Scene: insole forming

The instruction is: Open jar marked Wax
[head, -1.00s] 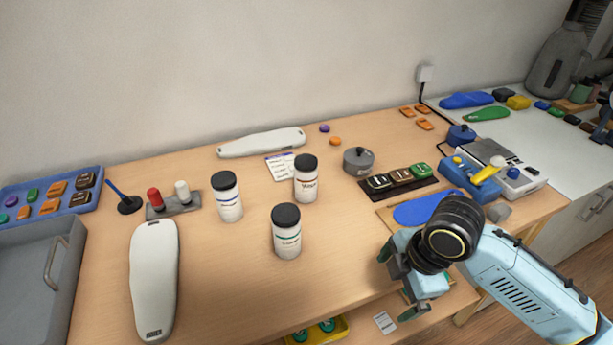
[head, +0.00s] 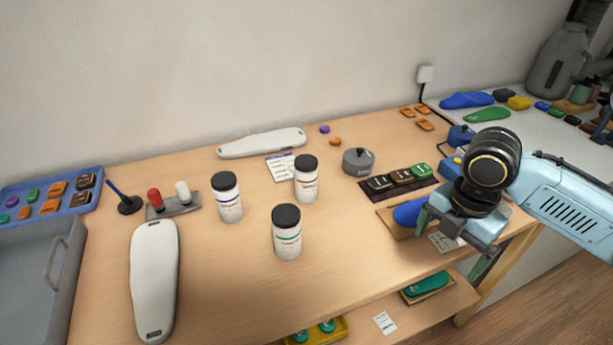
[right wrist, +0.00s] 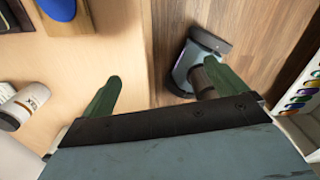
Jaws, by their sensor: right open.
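Three white jars with black lids stand upright and closed on the wooden table. One jar (head: 228,198) has a blue label band, one (head: 306,179) at the back right has a dark reddish band, and one (head: 287,233) in front has a green band. The lettering is too small for me to tell surely which says Wax. My right gripper (head: 456,242) is open and empty, over the table's right front edge, well right of the jars. In the right wrist view its two green fingers (right wrist: 165,82) are spread apart, with a jar (right wrist: 22,106) at the left edge. My left gripper is not in view.
A white insole form (head: 154,275) lies left. A blue insole on a board (head: 408,213) is beside my gripper. The front middle of the table (head: 225,285) is clear.

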